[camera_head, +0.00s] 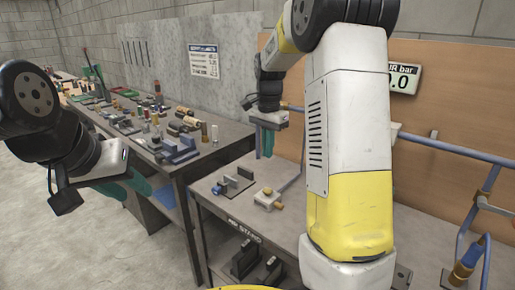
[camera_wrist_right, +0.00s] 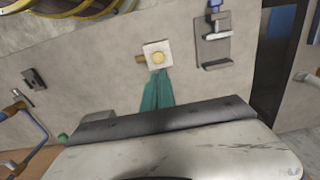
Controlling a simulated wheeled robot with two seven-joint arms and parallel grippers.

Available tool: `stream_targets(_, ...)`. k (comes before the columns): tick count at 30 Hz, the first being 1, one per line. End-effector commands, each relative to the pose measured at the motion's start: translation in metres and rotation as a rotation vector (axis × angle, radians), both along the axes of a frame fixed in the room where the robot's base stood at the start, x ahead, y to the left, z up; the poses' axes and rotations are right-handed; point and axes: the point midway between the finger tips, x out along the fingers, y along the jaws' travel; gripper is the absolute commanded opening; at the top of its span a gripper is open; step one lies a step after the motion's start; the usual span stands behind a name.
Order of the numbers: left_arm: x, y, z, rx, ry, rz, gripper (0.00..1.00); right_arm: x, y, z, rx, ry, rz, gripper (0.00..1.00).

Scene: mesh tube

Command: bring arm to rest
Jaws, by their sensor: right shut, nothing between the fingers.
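My right gripper (camera_head: 265,143) hangs with its teal fingers pointing down above the workbench on the right. In the right wrist view its fingers (camera_wrist_right: 157,92) are together with nothing between them. Beyond the fingertips in that view lies a pale square block with a brass fitting (camera_wrist_right: 157,55), apart from them as far as I can tell. The block also shows on the bench in the head view (camera_head: 267,198). My left gripper (camera_head: 135,187) is at the left, in front of the long table, with teal fingers partly hidden; its opening is unclear.
A grey bracket fixture (camera_head: 236,183) stands on the right bench (camera_head: 225,208). Blue pipes (camera_head: 440,148) and a pressure display (camera_head: 403,78) are at the right. The long table (camera_head: 232,138) at the back left carries many small parts. Open floor (camera_head: 60,240) lies at the lower left.

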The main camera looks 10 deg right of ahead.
Motion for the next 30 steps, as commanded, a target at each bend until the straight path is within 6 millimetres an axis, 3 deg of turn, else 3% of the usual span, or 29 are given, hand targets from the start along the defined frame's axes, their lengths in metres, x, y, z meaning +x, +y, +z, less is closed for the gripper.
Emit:
stream_targets(7,0.0,0.0,0.0,0.0,0.0,0.0,0.36,-0.002,0.0,0.003,0.005,-0.006,0.009,0.0)
stream_targets(11,0.0,0.0,0.0,0.0,0.0,0.0,0.36,-0.021,0.001,0.019,0.036,-0.049,0.074,0.0)
stream_targets(18,0.0,0.0,0.0,0.0,0.0,0.0,0.36,-0.097,0.013,0.067,0.096,-0.233,0.364,0.0)
stream_targets(21,0.0,0.0,0.0,0.0,0.0,0.0,0.36,-0.133,0.019,0.078,0.089,-0.317,0.495,0.0)
stream_targets(27,0.0,0.0,0.0,0.0,0.0,0.0,0.36,-0.199,0.031,0.085,0.021,-0.477,0.742,0.0)
stream_targets(30,0.0,0.0,0.0,0.0,0.0,0.0,0.36,-0.222,0.036,0.082,-0.024,-0.532,0.833,0.0)
